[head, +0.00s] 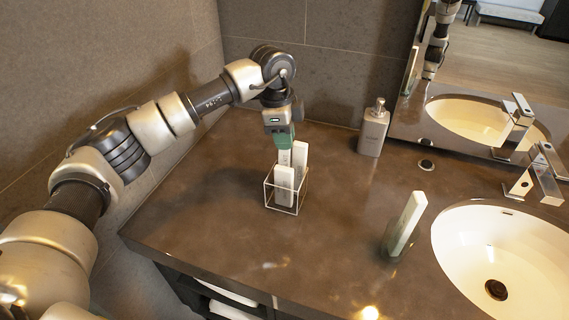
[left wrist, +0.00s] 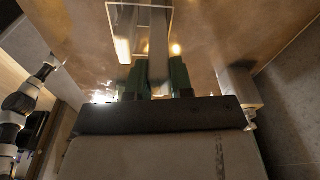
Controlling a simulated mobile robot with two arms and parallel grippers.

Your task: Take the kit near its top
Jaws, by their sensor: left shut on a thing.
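Slim white kits stand upright in a clear wire-edged holder (head: 270,195) on the brown counter. One kit (head: 284,182) is at the front and another (head: 301,152) stands behind to the right. My left gripper (head: 284,145), with green fingers, points down from above and is shut on the top of a kit behind the front one. In the left wrist view, the held kit (left wrist: 158,45) runs between the green fingers (left wrist: 158,80), and the holder's rim (left wrist: 140,4) shows beyond. The held kit's lower part is partly hidden in the head view. My right gripper is not in view.
A grey soap dispenser (head: 373,132) stands behind to the right. Another white upright piece stands in a greenish cup (head: 390,243) near the sink (head: 495,225). A tap (head: 540,180) and mirror are at the right. The counter left of the holder is clear.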

